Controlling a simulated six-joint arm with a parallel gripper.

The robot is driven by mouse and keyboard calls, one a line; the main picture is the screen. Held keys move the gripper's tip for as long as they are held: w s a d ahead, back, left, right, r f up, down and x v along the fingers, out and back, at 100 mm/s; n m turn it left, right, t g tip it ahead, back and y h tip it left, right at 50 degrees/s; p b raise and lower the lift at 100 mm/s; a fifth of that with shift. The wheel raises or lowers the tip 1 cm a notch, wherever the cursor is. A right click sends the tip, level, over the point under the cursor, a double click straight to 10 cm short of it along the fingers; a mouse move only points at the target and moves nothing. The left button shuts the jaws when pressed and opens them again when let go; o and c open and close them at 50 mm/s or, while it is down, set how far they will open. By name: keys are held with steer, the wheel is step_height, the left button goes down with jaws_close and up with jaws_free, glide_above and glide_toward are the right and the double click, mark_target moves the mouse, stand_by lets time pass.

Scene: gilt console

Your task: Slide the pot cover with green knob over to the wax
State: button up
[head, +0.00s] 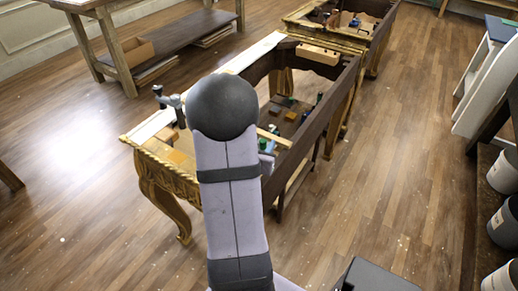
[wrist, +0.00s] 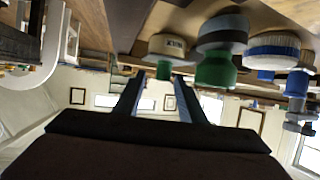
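The wrist view looks nearly upside down, with things hanging from the top. A grey round cover (wrist: 224,32) has a green knob (wrist: 215,70) pointing down in the picture, to the right of my gripper. A cream round item (wrist: 167,45) with dark lettering, too small to read surely, is left of it. A smaller green piece (wrist: 164,70) shows below that, beyond the fingertips. I cannot tell for sure which thing is the wax. My gripper (wrist: 159,80) is open, with nothing between its fingers. In the head view my arm hides much of the near console end.
In the head view, the gilt console (head: 150,155) bears small coloured items. A wooden bench (head: 170,42) stands at back left. Open floor surrounds the console.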

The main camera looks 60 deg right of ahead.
steer(key=p+v, duration=0.2)
steer(key=v, duration=0.1)
steer(key=shift+r+p, duration=0.25)
steer(key=shift+p, duration=0.15)
steer(key=shift+d+p, duration=0.1)
steer(key=shift+p, duration=1.05)
steer(key=shift+p, duration=0.55)
steer(key=shift+r+p, duration=0.1)
steer(key=shift+p, duration=0.5)
steer(key=a+p, duration=0.1)
steer(key=p, duration=0.2)
steer(key=shift+s+r, duration=0.1)
steer(key=shift+s+a+p, duration=0.1)
steer(key=shift+a+p, duration=0.25)
steer(key=shift+p, duration=0.6)
steer(key=shift+a, duration=0.1)
